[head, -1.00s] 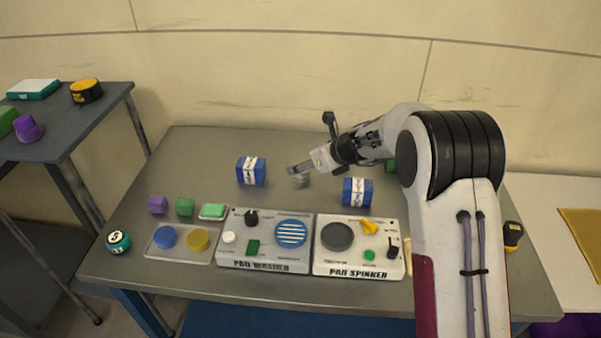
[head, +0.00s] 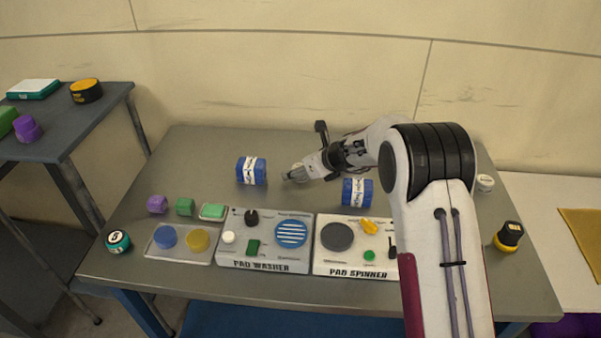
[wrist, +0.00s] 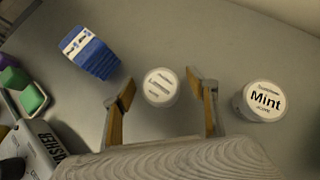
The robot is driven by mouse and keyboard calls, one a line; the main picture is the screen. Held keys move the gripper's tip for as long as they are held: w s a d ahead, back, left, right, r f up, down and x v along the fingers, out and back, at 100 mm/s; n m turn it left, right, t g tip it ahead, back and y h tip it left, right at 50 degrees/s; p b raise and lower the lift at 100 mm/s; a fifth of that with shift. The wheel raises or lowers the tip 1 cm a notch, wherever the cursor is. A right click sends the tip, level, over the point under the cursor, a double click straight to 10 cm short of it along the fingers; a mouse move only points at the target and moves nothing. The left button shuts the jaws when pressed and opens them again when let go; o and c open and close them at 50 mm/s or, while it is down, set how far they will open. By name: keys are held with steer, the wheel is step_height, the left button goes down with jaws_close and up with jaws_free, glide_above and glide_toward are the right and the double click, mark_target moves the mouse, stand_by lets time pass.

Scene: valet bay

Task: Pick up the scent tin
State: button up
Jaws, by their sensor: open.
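A small round white-lidded tin (wrist: 160,87) stands between the fingers of my gripper (wrist: 166,92) in the wrist view, with clear space at both sides. Its lid has lines of small print that I cannot read. A second round tin (wrist: 264,101), marked "Mint", stands outside the right finger. I cannot tell from print which is the scent tin. In the head view my gripper (head: 290,177) is open, low over the bench left of centre.
A blue wrapped pack (wrist: 90,53) is left of the gripper; it also shows in the head view (head: 245,172). Another blue pack (head: 357,193) sits under my arm. The pad washer (head: 264,262) and pad spinner (head: 350,262) line the front. The bench's back left is clear.

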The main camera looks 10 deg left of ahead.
steer(key=c, duration=1.2)
steer(key=shift+r, duration=0.15)
steer(key=shift+c, duration=0.2)
step_height(320, 180, up, 18)
stand_by(0.4)
